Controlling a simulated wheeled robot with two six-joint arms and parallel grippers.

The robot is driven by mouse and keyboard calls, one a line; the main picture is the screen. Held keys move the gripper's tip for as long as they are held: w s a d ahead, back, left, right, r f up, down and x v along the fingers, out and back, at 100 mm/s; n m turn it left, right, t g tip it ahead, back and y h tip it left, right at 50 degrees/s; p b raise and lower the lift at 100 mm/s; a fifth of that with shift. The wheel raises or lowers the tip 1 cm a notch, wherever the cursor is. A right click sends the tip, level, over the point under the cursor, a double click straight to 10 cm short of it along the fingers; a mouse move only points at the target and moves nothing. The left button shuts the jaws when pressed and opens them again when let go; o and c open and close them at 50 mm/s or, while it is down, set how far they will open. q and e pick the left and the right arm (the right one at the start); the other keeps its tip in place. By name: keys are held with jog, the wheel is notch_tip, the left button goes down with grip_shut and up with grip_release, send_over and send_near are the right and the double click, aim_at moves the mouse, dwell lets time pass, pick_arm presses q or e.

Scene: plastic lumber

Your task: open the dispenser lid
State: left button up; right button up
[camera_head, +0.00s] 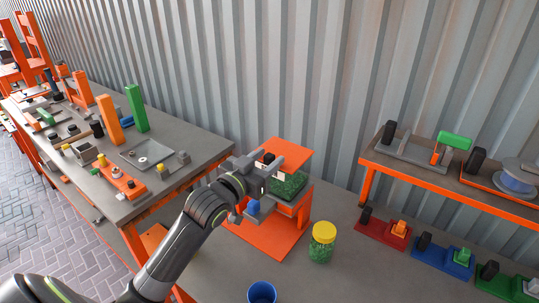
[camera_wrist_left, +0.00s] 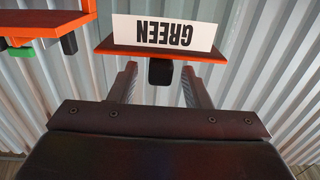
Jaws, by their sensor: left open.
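The dispenser (camera_head: 268,236) is an orange stand holding a box of green granules (camera_head: 288,186). Its orange lid (camera_head: 290,152) is above the granules; I cannot tell how far it is raised. In the left wrist view the lid (camera_wrist_left: 108,47) shows as an orange panel by a white label reading GREEN (camera_wrist_left: 165,34), upside down. A black knob (camera_wrist_left: 160,72) shows below it. My left gripper (camera_wrist_left: 158,73) is open, one finger on each side of the knob; contact cannot be seen. In the head view the gripper (camera_head: 270,164) covers part of the dispenser. My right gripper is not in view.
A yellow-capped jar of green granules (camera_head: 321,250) and a blue cup (camera_head: 262,293) stand in front of the dispenser. Coloured fixtures (camera_head: 383,229) line the right. A raised orange-edged shelf (camera_head: 448,185) is at the back right. A grey workbench (camera_head: 190,141) with parts stands left.

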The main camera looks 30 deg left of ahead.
pick_arm(q)
jog(key=shift+w+d, duration=0.15)
jog(key=shift+w, duration=0.6)
jog(key=shift+c, duration=0.2)
grip_shut()
